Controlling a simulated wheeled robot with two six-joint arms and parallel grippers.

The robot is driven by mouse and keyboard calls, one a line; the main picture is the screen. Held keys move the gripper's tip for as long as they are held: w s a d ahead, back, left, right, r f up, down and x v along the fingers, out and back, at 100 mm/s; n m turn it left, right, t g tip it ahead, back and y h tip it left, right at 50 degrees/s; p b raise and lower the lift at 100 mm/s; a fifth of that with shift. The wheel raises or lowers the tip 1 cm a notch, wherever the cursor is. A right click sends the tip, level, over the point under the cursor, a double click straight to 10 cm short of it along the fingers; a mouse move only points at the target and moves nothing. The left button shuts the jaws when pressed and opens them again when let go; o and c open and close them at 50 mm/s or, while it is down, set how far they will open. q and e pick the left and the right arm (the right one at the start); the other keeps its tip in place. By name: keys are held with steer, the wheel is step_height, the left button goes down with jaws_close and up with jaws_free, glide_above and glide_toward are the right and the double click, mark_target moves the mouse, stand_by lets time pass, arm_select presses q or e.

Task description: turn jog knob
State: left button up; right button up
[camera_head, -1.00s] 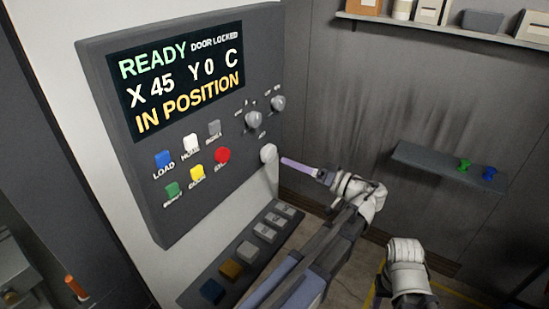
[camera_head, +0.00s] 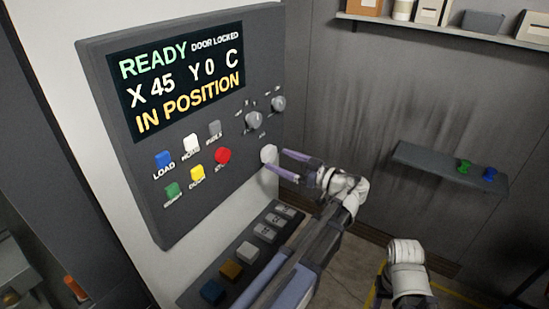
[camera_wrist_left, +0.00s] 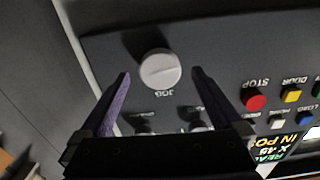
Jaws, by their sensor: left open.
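The jog knob (camera_head: 268,154) is a pale round knob at the lower right of the control panel. In the left wrist view the knob (camera_wrist_left: 160,70) shows face-on with a nearly level line across it and the label JOG below. My left gripper (camera_head: 277,160) is open, with its two purple fingers apart just in front of the knob. In the left wrist view the knob appears between and slightly beyond the fingertips; I cannot tell whether they touch it. Of my right arm only a white link shows at the lower right; its gripper is not seen.
The panel screen (camera_head: 175,80) reads READY, DOOR LOCKED, X 45 Y 0 C, IN POSITION. The red STOP button (camera_head: 222,155) is left of the knob. Two grey knobs, one of them here (camera_head: 253,120), sit above it. A key ledge (camera_head: 268,232) lies below. A shelf (camera_head: 440,168) hangs right.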

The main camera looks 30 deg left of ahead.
mark_target(272, 156)
arm_select(q)
steer(key=shift+w+a, duration=0.15)
steer(key=shift+a, duration=1.4)
steer(key=c, duration=1.3)
